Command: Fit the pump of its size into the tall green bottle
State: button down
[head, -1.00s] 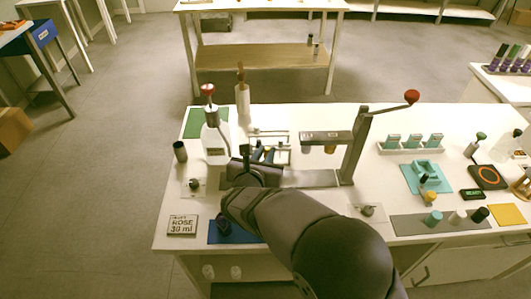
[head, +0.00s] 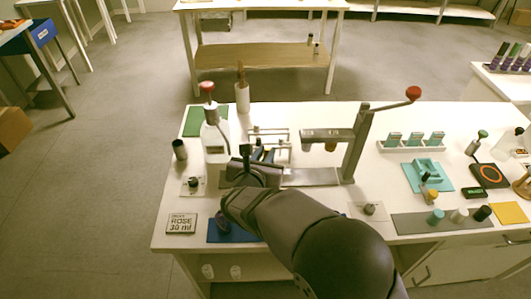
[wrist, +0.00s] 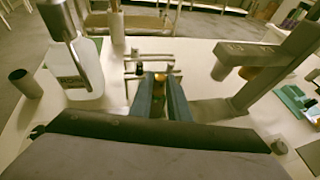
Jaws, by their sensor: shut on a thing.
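My gripper (head: 260,155) is left of the press, above the bench. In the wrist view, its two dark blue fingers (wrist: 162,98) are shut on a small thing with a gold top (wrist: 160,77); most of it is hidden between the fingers. I cannot tell whether it is a pump. Behind it is a small metal frame (wrist: 150,62). I cannot make out the tall green bottle for certain. Several teal pieces stand in a white rack (head: 412,148) at the right. A small item with a green top (head: 482,134) stands farther right.
A clear bottle with a red-topped dispenser (head: 215,140) and a dark cylinder (head: 180,150) stand left of my gripper. The press (head: 352,150) with its red-knobbed lever is to the right. A "ROSE 30 ml" sign (head: 182,223) and a blue mat (head: 245,234) lie at the front left.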

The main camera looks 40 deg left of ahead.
jog(key=shift+f+b, duration=0.45)
jog(key=shift+b, duration=0.25)
dwell(0.6)
jog(key=c, duration=1.2)
grip_release()
jog(key=shift+r, duration=0.1)
notch_tip(320, 180, up, 7)
jog(key=p, duration=0.4)
jog(key=shift+p, duration=0.4)
dwell(0.5)
